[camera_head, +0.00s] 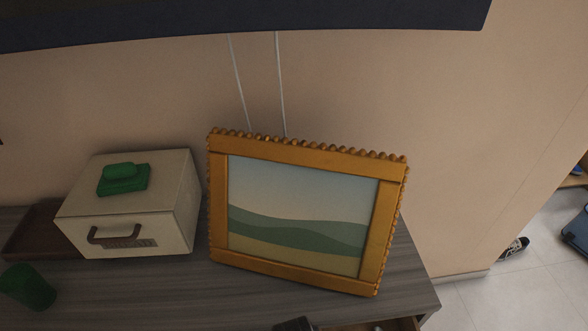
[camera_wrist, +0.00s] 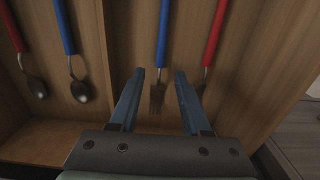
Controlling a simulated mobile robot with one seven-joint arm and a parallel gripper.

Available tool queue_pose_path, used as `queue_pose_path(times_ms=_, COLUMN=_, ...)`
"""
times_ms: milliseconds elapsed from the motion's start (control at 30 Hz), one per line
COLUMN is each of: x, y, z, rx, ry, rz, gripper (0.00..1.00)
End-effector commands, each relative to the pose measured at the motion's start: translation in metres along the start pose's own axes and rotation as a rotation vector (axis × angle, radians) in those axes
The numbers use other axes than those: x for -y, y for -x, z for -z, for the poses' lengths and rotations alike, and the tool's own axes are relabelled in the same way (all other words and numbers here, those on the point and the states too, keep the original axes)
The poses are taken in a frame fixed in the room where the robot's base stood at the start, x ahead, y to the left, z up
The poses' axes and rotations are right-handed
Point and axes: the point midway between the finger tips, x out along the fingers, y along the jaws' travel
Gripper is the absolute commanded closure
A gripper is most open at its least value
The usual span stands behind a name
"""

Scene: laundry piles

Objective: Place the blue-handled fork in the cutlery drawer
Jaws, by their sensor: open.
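The blue-handled fork (camera_wrist: 162,38) lies on the wooden floor of an open drawer (camera_wrist: 135,45) in the wrist view, its metal tines pointing toward my gripper. My gripper (camera_wrist: 160,72) is open, with its two blue-grey fingers on either side of the fork's metal part in the picture; I cannot tell whether they touch it. A red-handled utensil (camera_wrist: 214,35) lies to the right in the same compartment, its head partly hidden by the right finger. In the head view, only a small part of the drawer (camera_head: 398,325) shows at the bottom edge.
Left of a wooden divider (camera_wrist: 92,38) lie a blue-handled spoon (camera_wrist: 64,28) and a red-handled spoon (camera_wrist: 12,27). On the grey cabinet top (camera_head: 250,300) stand a gold picture frame (camera_head: 240,263), a white box (camera_head: 150,205) with a green item on it, and a green cup (camera_head: 28,288).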

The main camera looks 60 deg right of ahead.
Motion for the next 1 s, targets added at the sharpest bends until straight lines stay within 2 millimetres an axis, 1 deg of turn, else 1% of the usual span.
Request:
queue_pose_path(times_ms=33, x=0.000, y=0.016, z=0.001, rx=-0.004, ry=0.000, rz=0.001, gripper=0.53)
queue_pose_path(times_ms=100, x=0.000, y=0.031, z=0.001, rx=-0.003, ry=-0.001, rz=0.001, gripper=0.53)
queue_pose_path(times_ms=200, x=0.000, y=0.052, z=0.001, rx=-0.003, ry=-0.001, rz=0.001, gripper=0.53)
queue_pose_path(times_ms=333, x=0.000, y=0.072, z=0.001, rx=-0.002, ry=0.000, rz=0.001, gripper=0.53)
queue_pose_path(times_ms=400, x=0.000, y=0.079, z=0.001, rx=-0.001, ry=0.000, rz=0.001, gripper=0.53)
queue_pose_path(times_ms=500, x=0.000, y=0.085, z=0.000, rx=0.001, ry=0.000, rz=0.000, gripper=0.53)
queue_pose_path(times_ms=767, x=0.000, y=0.087, z=0.000, rx=0.000, ry=0.000, rz=0.000, gripper=0.53)
queue_pose_path(times_ms=867, x=0.008, y=0.095, z=0.012, rx=-0.046, ry=0.017, rz=0.011, gripper=0.53)
queue_pose_path(times_ms=967, x=0.033, y=0.124, z=0.048, rx=-0.193, ry=0.073, rz=0.049, gripper=0.53)
queue_pose_path(times_ms=1000, x=0.049, y=0.144, z=0.068, rx=-0.282, ry=0.106, rz=0.074, gripper=0.53)
